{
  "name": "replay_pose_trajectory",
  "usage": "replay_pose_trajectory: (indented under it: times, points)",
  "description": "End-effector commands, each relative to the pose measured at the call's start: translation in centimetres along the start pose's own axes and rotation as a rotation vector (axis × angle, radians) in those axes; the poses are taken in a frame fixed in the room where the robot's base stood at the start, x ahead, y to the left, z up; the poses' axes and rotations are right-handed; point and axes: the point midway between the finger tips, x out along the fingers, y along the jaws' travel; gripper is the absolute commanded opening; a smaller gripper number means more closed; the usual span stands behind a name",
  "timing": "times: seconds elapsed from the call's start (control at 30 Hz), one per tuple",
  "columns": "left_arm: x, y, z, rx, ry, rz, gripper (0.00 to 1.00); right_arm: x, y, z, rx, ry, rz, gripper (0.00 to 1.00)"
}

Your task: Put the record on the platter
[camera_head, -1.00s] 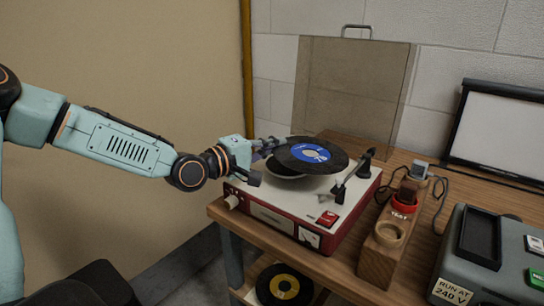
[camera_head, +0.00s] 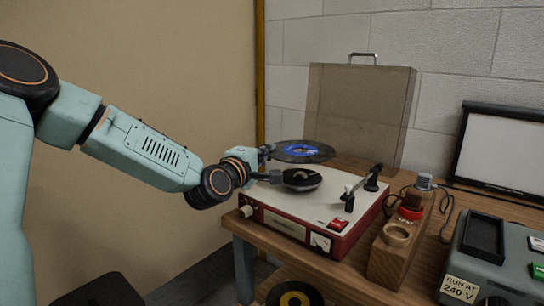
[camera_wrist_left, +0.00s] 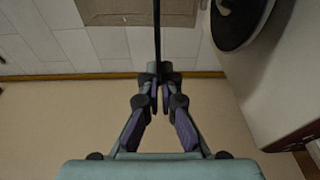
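The record (camera_head: 290,157), black with a blue label, hangs above the turntable, nearly flat and apart from the platter (camera_head: 313,184). In the left wrist view the record (camera_wrist_left: 157,30) shows edge-on as a thin dark line. My left gripper (camera_head: 275,163) is at its left edge. In the wrist view the fingertips of the left gripper (camera_wrist_left: 160,74) close on that edge. The platter is dark and bare; part of it shows at top right of the wrist view (camera_wrist_left: 224,35). The tonearm (camera_head: 361,185) is right of the platter. My right gripper is out of view.
The red and cream turntable (camera_head: 345,225) has a raised clear lid (camera_head: 360,110) behind it. A wooden block with round holders (camera_head: 395,262) and a grey device (camera_head: 490,265) stand right. Another record with a yellow label (camera_head: 293,300) lies below the tabletop.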

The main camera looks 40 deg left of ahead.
Motion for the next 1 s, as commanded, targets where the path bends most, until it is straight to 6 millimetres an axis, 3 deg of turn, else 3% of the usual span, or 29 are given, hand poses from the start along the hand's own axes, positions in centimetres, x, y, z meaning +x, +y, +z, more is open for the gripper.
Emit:
replay_pose_trajectory:
  times: [0.7, 1.0]
  points:
    - [-0.3, -5.2, 0.2, 0.000, -0.003, 0.001, 0.00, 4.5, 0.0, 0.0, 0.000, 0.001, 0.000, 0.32]
    - [-0.3, -5.5, 0.2, 0.000, -0.002, 0.001, 0.00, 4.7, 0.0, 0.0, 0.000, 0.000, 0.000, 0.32]
